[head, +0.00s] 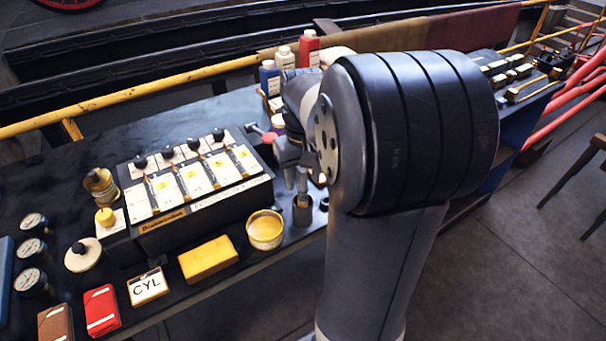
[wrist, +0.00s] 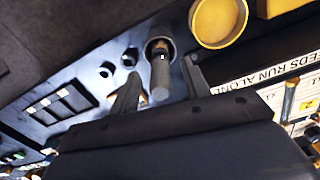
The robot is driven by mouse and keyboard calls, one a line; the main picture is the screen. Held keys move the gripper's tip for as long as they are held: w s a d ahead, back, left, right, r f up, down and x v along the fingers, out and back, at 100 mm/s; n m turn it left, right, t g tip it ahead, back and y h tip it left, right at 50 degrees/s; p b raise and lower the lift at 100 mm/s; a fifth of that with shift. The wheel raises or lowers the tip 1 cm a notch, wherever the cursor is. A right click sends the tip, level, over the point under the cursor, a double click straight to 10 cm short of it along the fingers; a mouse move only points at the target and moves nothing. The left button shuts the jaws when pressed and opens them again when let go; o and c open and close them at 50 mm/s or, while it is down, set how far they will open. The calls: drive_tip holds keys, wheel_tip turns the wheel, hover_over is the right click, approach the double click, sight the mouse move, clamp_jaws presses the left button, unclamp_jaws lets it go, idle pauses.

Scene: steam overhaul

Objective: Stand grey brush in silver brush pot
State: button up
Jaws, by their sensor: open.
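The grey brush (wrist: 160,76) stands with its lower end inside the silver brush pot (wrist: 151,44) in the wrist view, its handle end towards the camera. In the head view the pot (head: 302,214) stands on the bench right of the yellow tin, with the grey brush (head: 302,182) rising from it. My gripper (wrist: 160,70) is open, one finger on each side of the brush, with visible gaps. In the head view my arm hides part of the gripper and the area behind it.
A yellow tin (head: 265,232) stands close beside the pot. A black labelled panel with knobs (head: 205,190) lies to the left. Bottles (head: 285,58) stand behind. Two small round holders (wrist: 131,57) sit near the pot in the wrist view. The bench's front edge is close.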

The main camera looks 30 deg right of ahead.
wheel_tip(320, 180, up, 11)
drive_tip(key=shift+f, duration=0.1)
idle(0.4)
drive_tip(key=shift+f, duration=0.1)
idle(0.6)
wheel_tip(320, 180, down, 10)
drive_tip(key=shift+f, duration=0.15)
drive_tip(key=shift+r+p, duration=1.2)
drive_tip(key=shift+r, duration=0.65)
drive_tip(key=shift+f, duration=0.1)
